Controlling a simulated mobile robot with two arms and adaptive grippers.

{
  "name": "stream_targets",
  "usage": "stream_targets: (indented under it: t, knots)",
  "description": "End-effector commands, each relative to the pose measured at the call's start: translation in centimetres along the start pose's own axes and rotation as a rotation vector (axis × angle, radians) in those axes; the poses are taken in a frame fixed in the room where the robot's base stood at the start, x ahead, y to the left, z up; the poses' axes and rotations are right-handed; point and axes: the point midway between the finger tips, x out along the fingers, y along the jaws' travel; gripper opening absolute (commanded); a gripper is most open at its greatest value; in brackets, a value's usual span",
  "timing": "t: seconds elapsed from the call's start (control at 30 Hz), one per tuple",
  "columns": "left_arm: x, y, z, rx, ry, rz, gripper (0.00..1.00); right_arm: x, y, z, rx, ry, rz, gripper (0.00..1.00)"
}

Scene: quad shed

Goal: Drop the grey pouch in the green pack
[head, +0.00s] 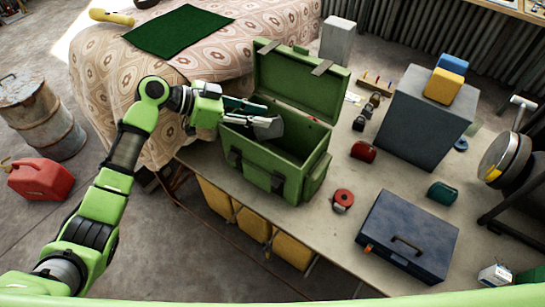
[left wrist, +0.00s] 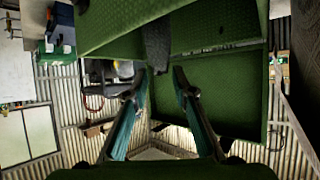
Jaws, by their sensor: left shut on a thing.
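The green pack (head: 268,183) is a box with a hinged lid (head: 297,83) standing open, on the table's near left part. My left gripper (head: 262,116) reaches in from the left over the pack's open top. It is shut on the grey pouch (head: 269,131), which hangs from the fingertips above the opening. In the left wrist view the pouch (left wrist: 156,42) shows dark grey just beyond the fingertips (left wrist: 163,74), with the green pack (left wrist: 215,85) behind it. The pack's floor is mostly hidden in shadow. My right gripper is not in view.
A grey block (head: 420,115) carries yellow and blue blocks. A patterned cloth (head: 105,85) covers the surface behind left. A red can (head: 40,180) stands on the floor.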

Motion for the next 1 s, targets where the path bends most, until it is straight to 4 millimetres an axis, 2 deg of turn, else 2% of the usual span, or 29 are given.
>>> stream_targets:
  t: [0.1,0.13,0.2,0.47,0.67,0.77,1.0]
  knots:
    - [0.0,0.0,-0.1,0.0,0.001,0.0,0.02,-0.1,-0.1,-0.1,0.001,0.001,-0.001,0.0]
    - [0.0,0.0,-0.1,0.0,0.001,0.0,0.27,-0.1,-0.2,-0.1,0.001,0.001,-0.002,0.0]
    - [0.0,0.0,-0.1,0.0,0.001,0.0,0.44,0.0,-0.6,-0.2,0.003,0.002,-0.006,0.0]
    - [0.0,0.0,-0.1,0.0,0.001,0.0,0.44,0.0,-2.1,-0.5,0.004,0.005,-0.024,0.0]
    - [-1.0,-0.1,0.0,0.001,0.0,-0.002,0.44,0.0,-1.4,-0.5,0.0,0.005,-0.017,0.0]
    - [-2.6,-0.1,0.0,0.0,-0.002,-0.002,0.44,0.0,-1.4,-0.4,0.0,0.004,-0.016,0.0]
    - [-7.8,-0.1,0.1,0.0,-0.003,-0.003,0.44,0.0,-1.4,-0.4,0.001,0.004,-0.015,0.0]
